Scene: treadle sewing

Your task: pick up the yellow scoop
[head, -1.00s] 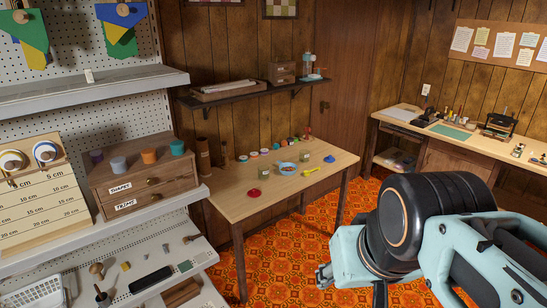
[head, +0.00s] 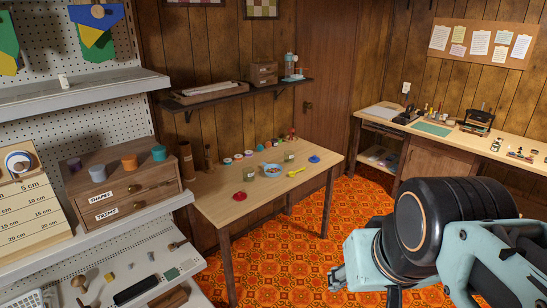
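The yellow scoop (head: 295,173) lies near the right end of the small wooden table (head: 222,208), just right of a blue bowl-like piece (head: 270,170). My gripper (head: 336,279) is at the lower right, in front of the table and out over the patterned floor, well apart from the scoop. Only its end shows past the arm, seen from the side and small. I cannot tell how far its fingers are parted. Nothing visible is held in it.
Small jars (head: 289,156), a red lid (head: 240,196) and a blue lid (head: 314,159) stand around the scoop. A dark wall shelf (head: 240,95) hangs above the table. Grey shelving (head: 110,231) stands at the left. Orange floor (head: 275,255) is open before the table.

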